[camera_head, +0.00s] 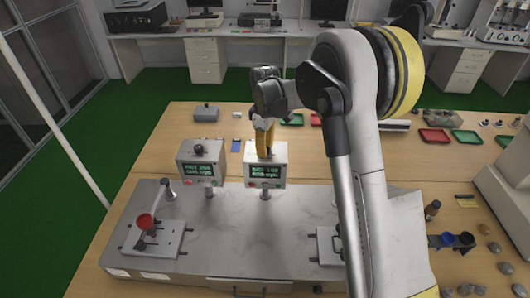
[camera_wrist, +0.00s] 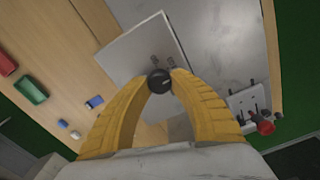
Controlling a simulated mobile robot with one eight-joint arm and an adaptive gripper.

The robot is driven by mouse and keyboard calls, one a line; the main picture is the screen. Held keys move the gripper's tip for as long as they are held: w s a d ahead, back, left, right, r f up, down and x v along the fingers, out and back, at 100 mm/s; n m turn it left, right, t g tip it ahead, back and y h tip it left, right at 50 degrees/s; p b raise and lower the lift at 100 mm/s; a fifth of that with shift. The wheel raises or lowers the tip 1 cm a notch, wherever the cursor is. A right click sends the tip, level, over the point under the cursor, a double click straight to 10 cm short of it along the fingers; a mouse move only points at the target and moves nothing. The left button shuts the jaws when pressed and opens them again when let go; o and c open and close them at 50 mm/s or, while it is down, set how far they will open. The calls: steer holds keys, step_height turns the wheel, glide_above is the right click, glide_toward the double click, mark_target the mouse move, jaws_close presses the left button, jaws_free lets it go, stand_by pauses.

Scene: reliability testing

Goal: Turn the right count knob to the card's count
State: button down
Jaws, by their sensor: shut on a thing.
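The right control box (camera_head: 266,172) is a light grey box with a green-lit display (camera_head: 265,171) and a red button, standing at the back of the grey test bench. In the wrist view the black round count knob (camera_wrist: 159,81) sits between the yellow fingertips of my gripper (camera_wrist: 160,84), which are shut on it. In the head view my gripper (camera_head: 264,152) points down onto the top of this box, and its fingers hide the knob. The left control box (camera_head: 201,163) has its own dark knob (camera_head: 199,150) and display. The display text is too small to read. I cannot make out the card for certain.
Green (camera_head: 467,137) and red (camera_head: 435,136) trays and a small blue item (camera_head: 236,145) lie on the wooden table.

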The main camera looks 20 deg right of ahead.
steer(key=m+b, duration=0.1)
steer(key=m, duration=0.3)
steer(key=shift+m+b, duration=0.4)
stand_by(0.4)
steer(key=c, duration=1.1)
jaws_free()
steer(key=shift+r, duration=0.1)
step_height(320, 180, up, 12)
